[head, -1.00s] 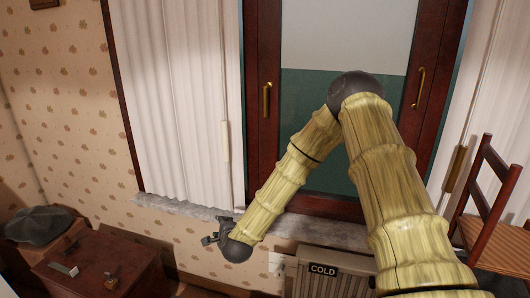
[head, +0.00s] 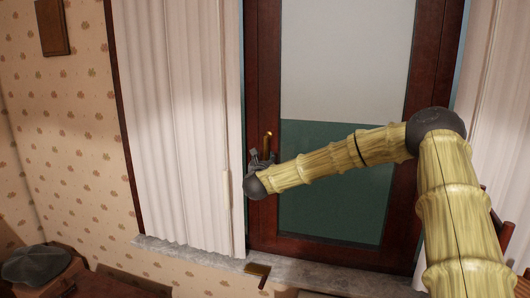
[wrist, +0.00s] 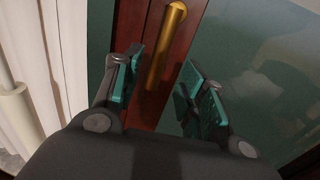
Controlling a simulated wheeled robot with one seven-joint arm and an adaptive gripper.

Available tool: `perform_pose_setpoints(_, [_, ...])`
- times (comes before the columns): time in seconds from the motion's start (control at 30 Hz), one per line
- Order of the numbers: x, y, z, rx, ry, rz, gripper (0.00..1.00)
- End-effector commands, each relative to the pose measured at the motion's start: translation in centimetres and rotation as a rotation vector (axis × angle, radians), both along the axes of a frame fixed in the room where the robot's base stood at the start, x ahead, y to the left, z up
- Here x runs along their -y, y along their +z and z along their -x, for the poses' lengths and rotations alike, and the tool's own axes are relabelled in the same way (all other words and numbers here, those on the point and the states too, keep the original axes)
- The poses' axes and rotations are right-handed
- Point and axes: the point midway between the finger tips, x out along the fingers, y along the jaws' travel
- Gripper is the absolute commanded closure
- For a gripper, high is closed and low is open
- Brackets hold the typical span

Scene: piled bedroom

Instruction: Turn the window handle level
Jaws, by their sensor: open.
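The brass window handle (head: 267,146) stands upright on the left dark red-brown frame of the window (head: 262,80). It also shows in the wrist view (wrist: 167,42), slightly tilted there. My gripper (head: 262,160) is at the handle's lower part. In the wrist view my gripper (wrist: 160,78) is open, with a teal-padded finger on each side and the handle's lower end in the gap between them. I cannot tell whether either pad touches it. The handle's foot is partly hidden in the head view.
A white curtain (head: 170,130) hangs close to the left of the handle. A grey cap (head: 36,264) lies at lower left. My arm hides part of the right frame.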

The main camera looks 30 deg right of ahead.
Motion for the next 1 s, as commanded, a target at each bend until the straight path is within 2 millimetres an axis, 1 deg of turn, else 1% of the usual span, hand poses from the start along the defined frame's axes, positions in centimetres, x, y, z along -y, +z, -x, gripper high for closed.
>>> perform_pose_setpoints(0.03, [0.6,0.3,-0.7,-0.002,-0.002,0.002,0.58])
perform_pose_setpoints(0.2, [2.3,0.3,-2.8,-0.002,-0.001,0.003,0.58])
perform_pose_setpoints(0.4, [3.8,0.2,-4.8,-0.001,0.000,0.003,0.58])
perform_pose_setpoints(0.6, [4.4,0.0,-5.7,-0.002,0.002,0.002,0.58])
perform_pose_setpoints(0.9, [4.5,-0.1,-5.7,-0.002,0.001,0.002,0.58])
perform_pose_setpoints(0.97, [4.5,-0.1,-5.7,-0.002,0.001,0.002,0.69])
perform_pose_setpoints(1.0, [4.5,-0.1,-5.7,-0.002,0.001,0.002,0.77])
